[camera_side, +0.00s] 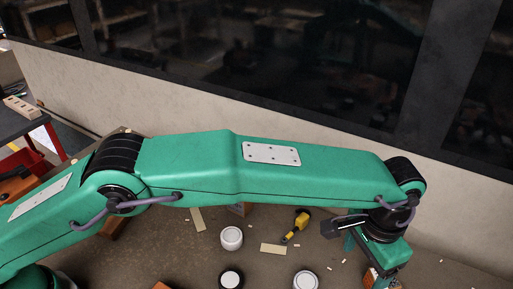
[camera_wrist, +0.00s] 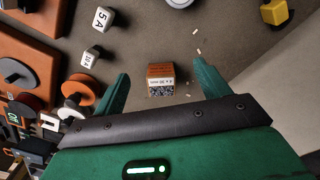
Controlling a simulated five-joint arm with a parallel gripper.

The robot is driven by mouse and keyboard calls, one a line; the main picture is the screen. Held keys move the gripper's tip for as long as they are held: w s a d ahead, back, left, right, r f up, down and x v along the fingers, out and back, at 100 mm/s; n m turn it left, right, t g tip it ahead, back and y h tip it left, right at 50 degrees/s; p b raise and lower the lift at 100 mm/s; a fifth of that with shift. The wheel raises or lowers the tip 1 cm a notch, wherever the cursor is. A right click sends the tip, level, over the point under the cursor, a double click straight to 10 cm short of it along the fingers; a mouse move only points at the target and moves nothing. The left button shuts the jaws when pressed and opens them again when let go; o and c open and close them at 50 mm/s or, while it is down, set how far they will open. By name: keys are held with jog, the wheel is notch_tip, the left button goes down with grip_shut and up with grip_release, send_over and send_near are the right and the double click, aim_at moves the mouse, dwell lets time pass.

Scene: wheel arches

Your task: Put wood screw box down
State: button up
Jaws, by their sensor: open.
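The wood screw box (camera_wrist: 160,80) is a small orange and white box with a "4 x 30 mm" label and a picture of screws. In the wrist view it stands on the brown work surface between the two green fingers of my gripper (camera_wrist: 161,72). The fingers are open, with a gap on each side of the box. In the side view, part of an orange box (camera_side: 370,277) shows at the lower right beside my gripper, which covers much of it.
White weights marked with "5 A" (camera_wrist: 102,19) and "10 A" (camera_wrist: 90,55) stand at the left in the wrist view. Orange and dark discs (camera_wrist: 84,92) crowd the left edge. A yellow object (camera_wrist: 274,12) is at the top right. A yellow screwdriver (camera_side: 297,226) lies mid-table.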

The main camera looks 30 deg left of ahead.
aim_at(374, 279)
jog(key=w+d+n, duration=0.1)
jog(key=n, duration=0.3)
jog(key=w+d+n, duration=0.1)
jog(key=n, duration=0.3)
jog(key=d+f+n, duration=0.1)
jog(key=n, duration=0.3)
jog(key=shift+w+d+n+t+h, duration=0.25)
jog(key=shift+w+n+t+h, duration=0.05)
jog(key=shift+w+n+h, duration=0.1)
jog(key=n, duration=0.2)
jog(key=d+n, duration=0.1)
jog(key=shift+w+n, duration=0.3)
jog(key=shift+n, duration=0.1)
jog(key=shift+f, duration=0.2)
jog(key=shift+w+d+f, duration=0.1)
jog(key=shift+f, duration=1.15)
jog(key=shift+w+d+f, duration=0.15)
jog(key=shift+f, duration=1.1)
jog(key=shift+w+d+f, duration=0.1)
jog(key=shift+f, duration=1.15)
